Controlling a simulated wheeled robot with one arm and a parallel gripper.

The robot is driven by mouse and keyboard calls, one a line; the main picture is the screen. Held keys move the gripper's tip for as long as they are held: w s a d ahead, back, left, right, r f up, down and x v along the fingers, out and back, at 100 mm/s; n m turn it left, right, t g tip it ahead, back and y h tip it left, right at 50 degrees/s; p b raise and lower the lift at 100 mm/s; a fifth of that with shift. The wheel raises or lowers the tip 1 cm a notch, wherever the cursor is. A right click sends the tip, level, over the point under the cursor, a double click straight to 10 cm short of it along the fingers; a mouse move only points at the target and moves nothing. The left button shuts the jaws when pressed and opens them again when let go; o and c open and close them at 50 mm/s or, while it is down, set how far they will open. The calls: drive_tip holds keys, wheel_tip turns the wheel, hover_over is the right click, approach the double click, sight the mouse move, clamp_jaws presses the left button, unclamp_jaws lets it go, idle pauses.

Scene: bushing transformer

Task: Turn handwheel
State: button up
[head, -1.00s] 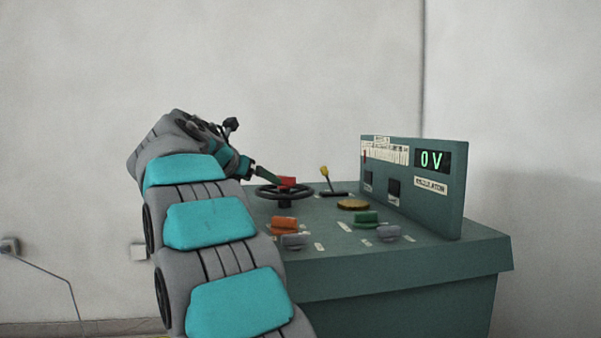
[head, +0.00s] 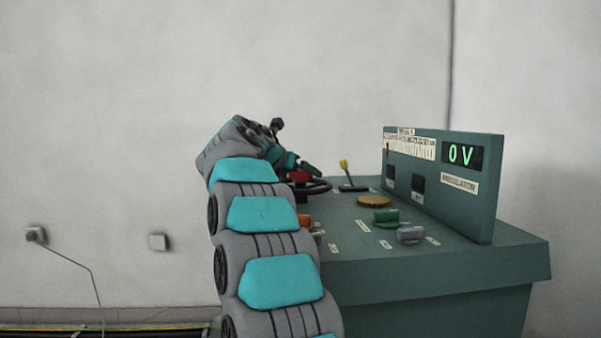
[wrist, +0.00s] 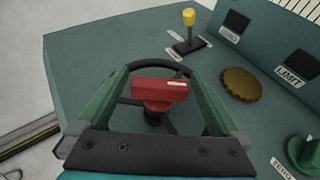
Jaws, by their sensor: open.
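The handwheel, with a black rim (head: 320,187) and a red block (head: 299,177) at its hub, sits on the left part of the green console's top. In the wrist view the red block (wrist: 160,92) shows between the fingers, with the dark rim (wrist: 150,64) curving beyond it. My gripper (wrist: 157,75) is open, its two green fingers on either side of the hub. Contact with the wheel cannot be told. In the head view my gripper (head: 310,169) is over the wheel, and my arm hides the wheel's left side.
The console top (head: 400,255) carries a yellow-tipped lever (head: 345,170), a brass disc (head: 374,201), a green knob (head: 386,216), a grey knob (head: 410,234) and an orange knob (head: 305,220). An upright panel (head: 450,200) stands on the right; its display (head: 462,155) reads 0 V.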

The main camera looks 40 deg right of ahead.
clamp_jaws()
idle(0.8)
